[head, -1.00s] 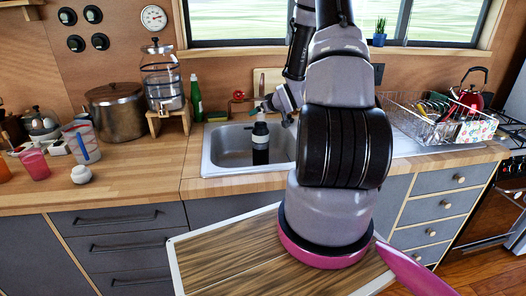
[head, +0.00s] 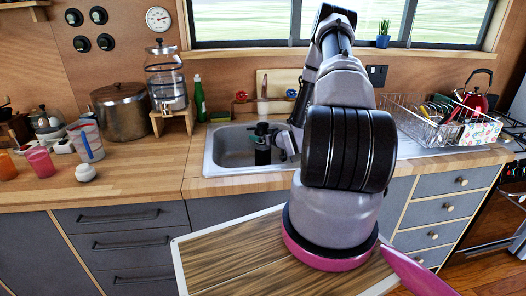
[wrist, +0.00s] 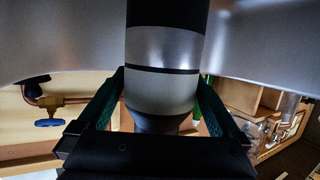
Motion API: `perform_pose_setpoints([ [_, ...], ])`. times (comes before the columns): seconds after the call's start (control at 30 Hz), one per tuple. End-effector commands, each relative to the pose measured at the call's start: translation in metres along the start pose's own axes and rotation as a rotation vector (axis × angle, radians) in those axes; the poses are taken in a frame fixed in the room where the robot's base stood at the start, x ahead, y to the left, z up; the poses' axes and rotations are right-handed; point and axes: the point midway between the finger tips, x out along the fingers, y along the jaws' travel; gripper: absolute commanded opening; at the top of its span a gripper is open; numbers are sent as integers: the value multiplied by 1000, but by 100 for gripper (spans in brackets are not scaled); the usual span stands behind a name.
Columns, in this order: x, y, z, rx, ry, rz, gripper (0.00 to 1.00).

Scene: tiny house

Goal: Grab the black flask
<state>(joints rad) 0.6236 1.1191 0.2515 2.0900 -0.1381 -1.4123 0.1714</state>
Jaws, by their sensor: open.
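The black flask (head: 262,156) stands in the metal sink (head: 228,160), its upper part partly hidden by my gripper in the head view. In the wrist view the flask (wrist: 163,48) is black with a silver band and a grey section, and fills the middle of the picture. My gripper (head: 264,131) is at the flask's upper part. In the wrist view the green fingers of my gripper (wrist: 162,78) are open, one on each side of the flask, with small gaps that look clear of it.
Sink walls surround the flask. A green bottle (head: 199,99) and a water dispenser (head: 167,82) stand left of the sink. A dish rack (head: 430,125) stands to the right. A blue tap knob (wrist: 48,123) shows in the wrist view.

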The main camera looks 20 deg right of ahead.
Motion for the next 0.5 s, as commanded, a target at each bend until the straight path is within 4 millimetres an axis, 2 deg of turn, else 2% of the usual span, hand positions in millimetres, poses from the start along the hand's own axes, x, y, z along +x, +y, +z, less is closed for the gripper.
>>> perform_pose_setpoints([
  [0.13,19,0,0,-1,0,-1,100],
  [0.4,23,0,0,0,-2,0,100],
  [0.43,23,0,0,0,-2,0,96],
  [0.5,23,0,0,0,-2,0,69],
])
